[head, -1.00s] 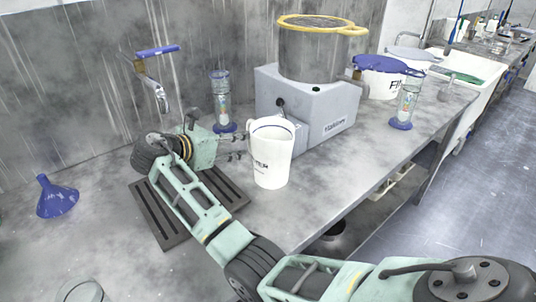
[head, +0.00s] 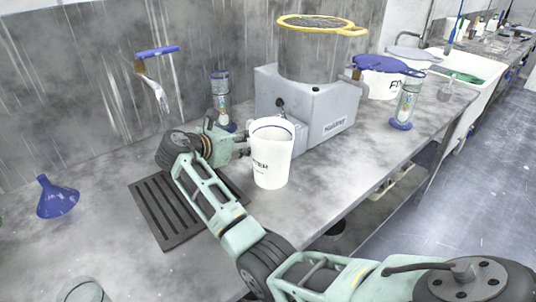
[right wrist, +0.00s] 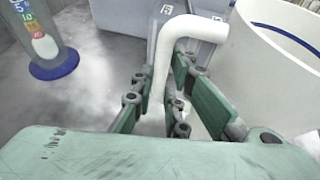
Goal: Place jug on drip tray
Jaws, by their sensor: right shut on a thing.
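The white jug (head: 272,160) with dark lettering stands upright on the bench, in front of the grey machine. Its white handle (right wrist: 172,50) and wall (right wrist: 262,70) show in the right wrist view. My right gripper (head: 243,144) is on the jug's left side. In the right wrist view my right gripper (right wrist: 166,88) is shut on the handle, with a finger on each side. The dark slatted drip tray (head: 158,222) lies flat on the bench to the left of the jug, partly hidden under my right arm. My left gripper is out of view.
The grey machine (head: 325,112) with a yellow-rimmed drum stands close behind the jug. A blue-based cylinder (head: 220,98) stands behind my gripper. A blue funnel (head: 56,198) is left of the tray.

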